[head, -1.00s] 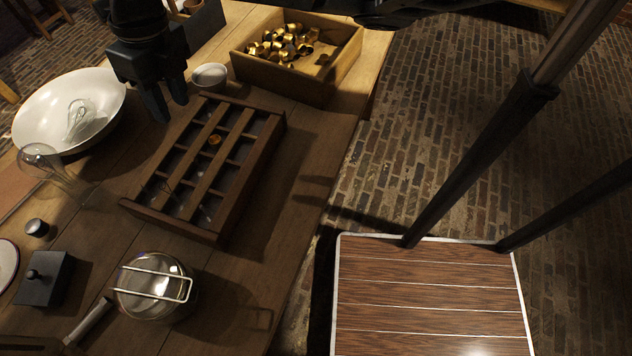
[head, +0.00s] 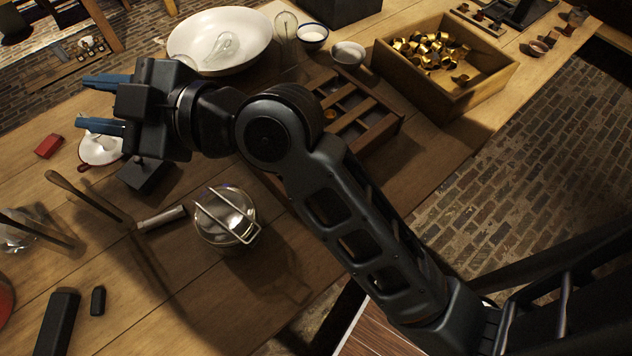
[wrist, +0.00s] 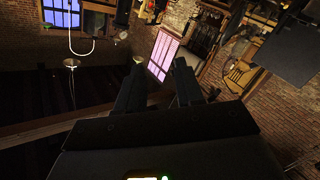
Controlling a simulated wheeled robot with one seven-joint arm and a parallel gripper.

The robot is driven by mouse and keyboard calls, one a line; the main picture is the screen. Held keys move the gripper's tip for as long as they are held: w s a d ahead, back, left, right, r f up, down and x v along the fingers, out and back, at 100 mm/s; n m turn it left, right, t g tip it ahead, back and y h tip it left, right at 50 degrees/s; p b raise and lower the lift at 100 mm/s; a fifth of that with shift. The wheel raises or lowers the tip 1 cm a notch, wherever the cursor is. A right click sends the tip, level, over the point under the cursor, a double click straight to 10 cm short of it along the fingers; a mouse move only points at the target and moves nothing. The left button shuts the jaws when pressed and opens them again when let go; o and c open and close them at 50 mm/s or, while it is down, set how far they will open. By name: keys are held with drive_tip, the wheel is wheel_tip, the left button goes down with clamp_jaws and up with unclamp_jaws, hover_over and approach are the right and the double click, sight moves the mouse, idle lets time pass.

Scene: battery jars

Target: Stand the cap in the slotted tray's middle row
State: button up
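The slotted wooden tray (head: 388,126) lies on the table, partly hidden behind my arm. A small orange-gold piece (head: 329,115) shows in one of its slots; I cannot tell which row. Several brass caps (head: 432,50) lie loose in a wooden crate (head: 478,88) at the upper right; which cap is meant I cannot tell. My gripper (head: 103,104) is left of the tray, above the table's left part, its fingers pointing left. The fingers are apart with nothing between them; the wrist view also shows an empty gap between them (wrist: 159,88).
A dark box (head: 150,177) sits under my gripper. A white basin (head: 250,50) holding clear glass and two small bowls (head: 349,54) stand at the back. Bare table shows right of the pot.

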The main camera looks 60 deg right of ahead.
drive_tip(key=s+d+f+m+h, duration=0.2)
drive_tip(key=s+f+m, duration=0.2)
drive_tip(key=s, duration=0.5)
drive_tip(key=s+d+f+m+g+h, duration=0.1)
drive_tip(key=s+d+f+m+h, duration=0.2)
drive_tip(key=s, duration=0.5)
drive_tip(key=s+d+f+m+h, duration=0.1)
drive_tip(key=s+f+m+h, duration=0.1)
drive_tip(key=s+f+m, duration=0.5)
drive_tip(key=s+d+r+n, duration=0.3)
drive_tip(key=s+d, duration=0.2)
drive_tip(key=s, duration=0.6)
drive_tip(key=shift+r+n+y, duration=0.2)
drive_tip(key=shift+n+y, duration=0.2)
